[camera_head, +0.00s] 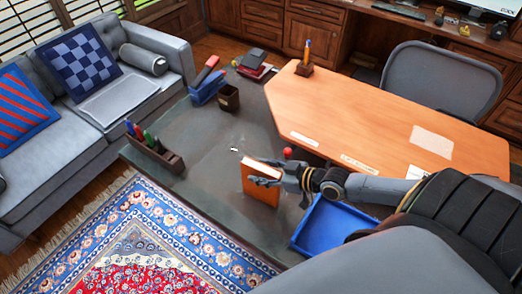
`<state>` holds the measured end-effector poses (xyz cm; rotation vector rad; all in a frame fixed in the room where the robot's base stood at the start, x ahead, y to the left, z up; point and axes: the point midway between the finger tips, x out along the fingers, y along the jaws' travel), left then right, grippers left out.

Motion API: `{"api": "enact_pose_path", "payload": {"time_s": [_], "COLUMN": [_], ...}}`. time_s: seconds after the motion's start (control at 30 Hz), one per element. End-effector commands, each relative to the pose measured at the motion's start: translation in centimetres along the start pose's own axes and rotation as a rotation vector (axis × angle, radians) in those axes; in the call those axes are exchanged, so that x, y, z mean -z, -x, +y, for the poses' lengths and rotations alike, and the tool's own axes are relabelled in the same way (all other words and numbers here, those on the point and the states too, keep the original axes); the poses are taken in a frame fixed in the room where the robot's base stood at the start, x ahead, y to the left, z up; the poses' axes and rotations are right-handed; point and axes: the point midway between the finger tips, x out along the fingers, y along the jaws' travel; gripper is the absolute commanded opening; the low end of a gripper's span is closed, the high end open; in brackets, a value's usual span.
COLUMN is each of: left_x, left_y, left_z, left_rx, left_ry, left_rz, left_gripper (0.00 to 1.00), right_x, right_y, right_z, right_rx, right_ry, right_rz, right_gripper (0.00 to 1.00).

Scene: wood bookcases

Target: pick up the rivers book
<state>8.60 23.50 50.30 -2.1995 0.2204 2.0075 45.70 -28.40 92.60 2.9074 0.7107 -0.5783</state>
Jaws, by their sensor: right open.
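An orange book (259,190) stands upright near the edge of the dark low table (200,150); its title cannot be read, so I cannot tell if it is the rivers book. My right gripper (267,174) reaches in from the right with its fingers open at the top of this book. The fingers overlap the book's upper part; whether they touch it I cannot tell. A red and a dark book (257,69) lie stacked at the table's far end. My left gripper is not in view.
A blue tray (330,222) lies right of the book, partly behind my arm. A small red ball-like thing (287,152) is close behind the gripper. A pen holder (155,148), a dark cup (229,98) and a blue stapler-like object (207,88) stand farther left. An orange desk (375,120) borders the right.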

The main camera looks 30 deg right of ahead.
Motion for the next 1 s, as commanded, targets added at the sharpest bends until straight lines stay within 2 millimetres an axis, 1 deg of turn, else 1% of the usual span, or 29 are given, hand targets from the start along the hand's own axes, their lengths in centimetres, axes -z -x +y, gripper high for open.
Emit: {"api": "enact_pose_path", "payload": {"time_s": [0.13, 0.37, 0.4, 0.47, 0.5, 0.57, 0.6, 0.63, 1.0], "left_x": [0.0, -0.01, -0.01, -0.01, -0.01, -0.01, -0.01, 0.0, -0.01], "left_y": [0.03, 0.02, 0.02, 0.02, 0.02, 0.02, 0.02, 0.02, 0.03], "left_z": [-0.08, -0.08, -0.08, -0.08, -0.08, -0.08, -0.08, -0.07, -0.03], "left_rx": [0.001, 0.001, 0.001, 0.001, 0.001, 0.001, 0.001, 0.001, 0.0], "left_ry": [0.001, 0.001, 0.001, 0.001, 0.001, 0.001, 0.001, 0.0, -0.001], "left_rz": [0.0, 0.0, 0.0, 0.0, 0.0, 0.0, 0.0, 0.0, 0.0], "left_gripper": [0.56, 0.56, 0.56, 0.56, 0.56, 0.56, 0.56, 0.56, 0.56], "right_x": [0.03, -0.02, -0.02, -0.02, -0.02, -0.02, -0.02, -0.02, 0.15], "right_y": [-0.69, -0.72, -0.71, -0.71, -0.7, -0.7, -0.7, -0.7, -0.69], "right_z": [0.02, -0.01, -0.01, -0.01, -0.01, -0.01, -0.01, -0.01, 0.03], "right_rx": [0.0, 0.0, 0.0, 0.0, 0.0, 0.0, 0.0, 0.0, 0.0], "right_ry": [0.0, 0.0, 0.0, 0.0, 0.0, 0.0, 0.0, 0.0, 0.001], "right_rz": [0.0, -0.001, -0.001, -0.001, -0.001, -0.001, -0.001, -0.001, 0.002], "right_gripper": [0.53, 0.53, 0.45, 0.32, 0.24, 0.12, 0.04, 0.0, 0.0]}}
